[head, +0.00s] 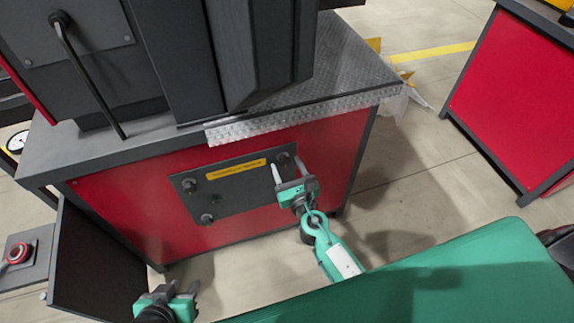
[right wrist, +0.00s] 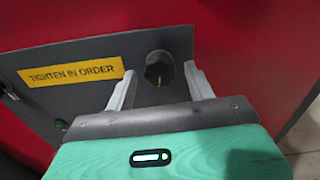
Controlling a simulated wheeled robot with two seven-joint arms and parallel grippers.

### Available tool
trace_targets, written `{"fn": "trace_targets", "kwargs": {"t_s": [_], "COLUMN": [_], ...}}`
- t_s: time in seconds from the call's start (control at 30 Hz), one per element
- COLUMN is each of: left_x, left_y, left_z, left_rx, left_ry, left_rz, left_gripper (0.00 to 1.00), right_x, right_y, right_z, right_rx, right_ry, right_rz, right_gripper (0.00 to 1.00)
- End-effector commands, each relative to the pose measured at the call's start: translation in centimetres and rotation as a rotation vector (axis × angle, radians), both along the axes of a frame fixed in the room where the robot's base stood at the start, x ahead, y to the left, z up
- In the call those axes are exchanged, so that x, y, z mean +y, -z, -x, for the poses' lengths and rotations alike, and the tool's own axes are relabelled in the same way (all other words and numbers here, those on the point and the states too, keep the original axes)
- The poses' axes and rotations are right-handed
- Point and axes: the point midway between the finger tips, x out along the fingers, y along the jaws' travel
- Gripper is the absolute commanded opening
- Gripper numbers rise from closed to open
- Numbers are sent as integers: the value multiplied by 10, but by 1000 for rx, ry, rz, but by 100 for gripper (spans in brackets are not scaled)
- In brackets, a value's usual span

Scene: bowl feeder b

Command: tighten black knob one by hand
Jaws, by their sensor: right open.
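A dark grey panel (head: 236,204) on the red cabinet front carries black knobs at its upper left (head: 190,185), lower left (head: 207,218) and upper right (head: 284,158). I see no number that tells which is knob one. My right gripper (head: 287,166) is open at the upper right knob. In the right wrist view this knob (right wrist: 158,70) shows between and just beyond the fingertips (right wrist: 159,74), with a pale line on its face. I cannot tell whether the fingers touch it. My left gripper (head: 168,299) is low at the left, away from the panel; its jaw state is unclear.
A yellow label (head: 236,170) reading "TIGHTEN IN ORDER" (right wrist: 72,72) is on the panel. A dark open door (head: 95,262) stands at the left. A red button box (head: 18,254) is at the far left. Another red cabinet (head: 515,95) stands right, with clear floor between.

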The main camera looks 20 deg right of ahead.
Motion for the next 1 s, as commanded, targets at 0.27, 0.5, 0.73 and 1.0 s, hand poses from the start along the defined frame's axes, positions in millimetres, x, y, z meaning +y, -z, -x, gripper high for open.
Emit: {"fn": "trace_targets", "kwargs": {"t_s": [0.27, 0.5, 0.73, 1.0], "left_x": [1, 1, 1, -2], "left_y": [0, 0, 0, 1], "left_z": [1, 1, 1, -2], "left_rx": [8, 7, 7, -12], "left_ry": [-2, -1, -1, -1], "left_rz": [-4, -3, -3, 7], "left_gripper": [36, 36, 36, 36], "right_x": [0, 0, 0, 0], "right_y": [0, 0, 0, 1], "right_z": [-7, -7, -7, -7], "right_rx": [1, 1, 0, 2], "right_ry": [0, 1, 1, 0], "right_rz": [0, 0, -2, -59], "right_gripper": [55, 33, 10, 10]}}
